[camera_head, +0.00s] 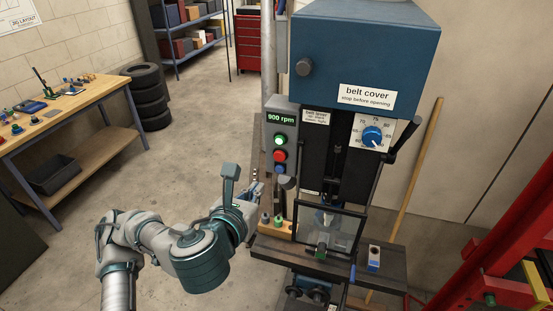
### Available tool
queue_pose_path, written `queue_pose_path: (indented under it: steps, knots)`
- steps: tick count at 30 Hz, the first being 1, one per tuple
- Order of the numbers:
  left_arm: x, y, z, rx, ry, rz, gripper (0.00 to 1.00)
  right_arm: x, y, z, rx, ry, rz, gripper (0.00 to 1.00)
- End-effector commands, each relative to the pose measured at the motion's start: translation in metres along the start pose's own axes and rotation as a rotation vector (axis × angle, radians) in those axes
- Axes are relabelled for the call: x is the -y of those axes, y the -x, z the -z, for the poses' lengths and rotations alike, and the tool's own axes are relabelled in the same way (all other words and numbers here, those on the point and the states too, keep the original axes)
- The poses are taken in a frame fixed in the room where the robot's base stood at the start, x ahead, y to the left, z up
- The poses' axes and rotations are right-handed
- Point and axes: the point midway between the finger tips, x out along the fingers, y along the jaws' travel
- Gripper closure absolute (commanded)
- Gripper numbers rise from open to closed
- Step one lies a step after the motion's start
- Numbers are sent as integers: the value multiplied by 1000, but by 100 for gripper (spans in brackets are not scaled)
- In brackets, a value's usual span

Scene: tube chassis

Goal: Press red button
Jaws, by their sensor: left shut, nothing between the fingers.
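The red button (280,155) is on the grey control panel (291,118) at the left side of the drill press (365,50). It sits between a green button (280,140) above and a blue button (280,169) below. My left gripper (256,186) is shut and empty, to the lower left of the panel. It appears apart from the red button, which is in clear view. My right gripper is not in view.
A small wooden block with coloured bits (274,226) stands on the press table, close to my left gripper. A clear guard (327,230) stands before the spindle. A workbench (70,105) and stacked tyres (150,98) are at left. A red frame (500,250) is at right.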

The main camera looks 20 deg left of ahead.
Motion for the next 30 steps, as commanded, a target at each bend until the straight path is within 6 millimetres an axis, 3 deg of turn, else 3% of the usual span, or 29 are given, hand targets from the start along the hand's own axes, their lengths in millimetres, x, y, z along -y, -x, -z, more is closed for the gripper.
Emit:
queue_pose_path:
  steps: [8, 14, 18, 24, 30]
  knots:
    - [0, -6, -2, -6, 4, -1, 100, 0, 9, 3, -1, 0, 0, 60]
    - [0, -24, -6, -8, 3, -1, 100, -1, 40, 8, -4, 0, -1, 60]
    - [-1, -56, -2, -9, 5, -3, 100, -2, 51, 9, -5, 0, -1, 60]
    - [0, -100, 1, -6, 5, -1, 100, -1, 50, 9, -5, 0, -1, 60]
    - [0, -127, -9, -3, 5, 1, 100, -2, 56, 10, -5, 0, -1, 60]
